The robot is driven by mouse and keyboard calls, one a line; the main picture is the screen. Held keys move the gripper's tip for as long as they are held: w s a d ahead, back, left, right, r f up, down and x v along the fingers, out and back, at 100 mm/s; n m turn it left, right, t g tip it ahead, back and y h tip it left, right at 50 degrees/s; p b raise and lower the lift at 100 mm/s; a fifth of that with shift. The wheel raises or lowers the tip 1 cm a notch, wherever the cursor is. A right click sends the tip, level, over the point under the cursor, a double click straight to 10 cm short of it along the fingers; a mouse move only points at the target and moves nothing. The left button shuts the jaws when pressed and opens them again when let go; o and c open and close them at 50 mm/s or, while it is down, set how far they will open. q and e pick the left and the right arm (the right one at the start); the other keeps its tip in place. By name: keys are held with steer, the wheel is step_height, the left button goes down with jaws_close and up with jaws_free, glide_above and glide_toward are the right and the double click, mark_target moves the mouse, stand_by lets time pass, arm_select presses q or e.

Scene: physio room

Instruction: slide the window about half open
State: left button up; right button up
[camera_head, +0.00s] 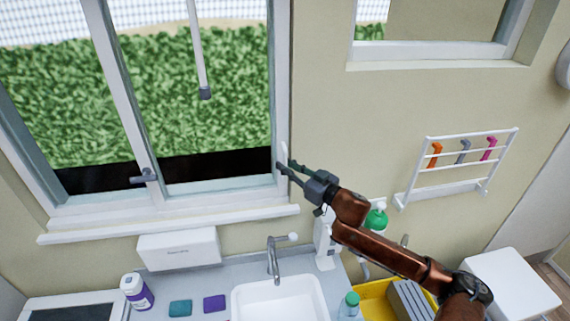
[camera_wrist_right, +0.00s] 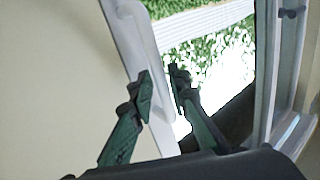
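The window (camera_head: 282,60) has a pale frame, with greenery outside. An upright bar (camera_head: 118,85) divides it and carries a dark handle (camera_head: 145,176). A slim white upright grip (camera_head: 284,152) stands at the right side of the window. My right gripper (camera_head: 286,166) is at its lower end, fingers pointing left. In the right wrist view, the fingers (camera_wrist_right: 160,82) are apart, with part of a white upright piece (camera_wrist_right: 133,40) behind and between them. I cannot tell whether they touch it. My left gripper is not in view.
A sink with a tap (camera_head: 272,258) and a white box (camera_head: 178,248) are below the window. A green-topped bottle (camera_head: 376,218) is behind my right arm. A wall rack (camera_head: 455,165) hangs to the right. A white rod (camera_head: 198,50) hangs across the window opening.

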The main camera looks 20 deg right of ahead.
steer(key=shift+w+a, duration=0.2)
steer(key=shift+c, duration=0.5)
jaws_close()
